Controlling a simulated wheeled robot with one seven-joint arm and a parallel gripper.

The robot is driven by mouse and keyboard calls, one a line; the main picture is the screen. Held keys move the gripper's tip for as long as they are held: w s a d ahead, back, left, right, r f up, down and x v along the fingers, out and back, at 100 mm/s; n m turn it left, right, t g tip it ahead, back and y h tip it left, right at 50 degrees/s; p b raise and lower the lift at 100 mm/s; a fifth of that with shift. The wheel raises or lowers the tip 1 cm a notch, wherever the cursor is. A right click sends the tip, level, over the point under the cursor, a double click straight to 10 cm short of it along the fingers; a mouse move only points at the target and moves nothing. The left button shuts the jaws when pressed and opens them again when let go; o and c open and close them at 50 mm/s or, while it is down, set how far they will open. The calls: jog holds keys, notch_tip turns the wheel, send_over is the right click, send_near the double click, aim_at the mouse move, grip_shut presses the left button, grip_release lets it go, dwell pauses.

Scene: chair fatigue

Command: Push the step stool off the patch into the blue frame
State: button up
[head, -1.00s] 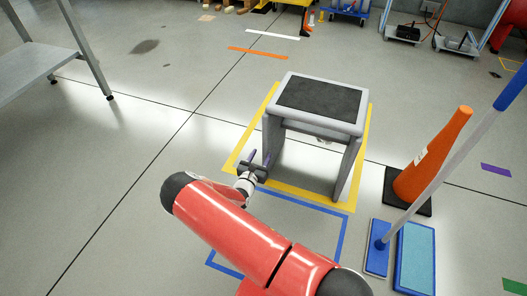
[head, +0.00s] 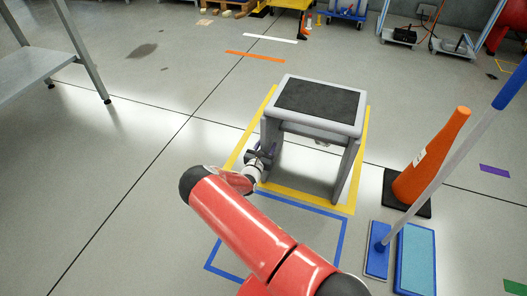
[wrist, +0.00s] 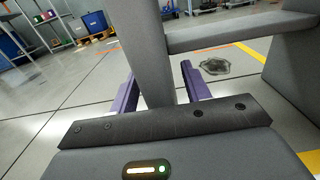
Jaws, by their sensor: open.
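The grey step stool (head: 318,97) with a black top stands upright inside a yellow outline (head: 361,150) on the floor. The blue frame (head: 341,236) lies on the floor on the near side of it, partly hidden by my arm. My gripper (head: 262,149) is open at the stool's left leg, low down. In the wrist view the stool's leg panel (wrist: 143,40) stands between the two purple fingers of my gripper (wrist: 160,68). I cannot tell whether they touch it. A dark patch (wrist: 215,66) shows on the floor beyond the stool's crossbar.
An orange cone (head: 430,160) on a black base stands right of the stool. A blue-headed mop (head: 378,250) and a blue pad (head: 415,260) are right of the blue frame. A metal table (head: 30,65) is at far left. The left floor is open.

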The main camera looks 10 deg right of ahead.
grip_shut()
dwell(0.3)
dwell(1.2)
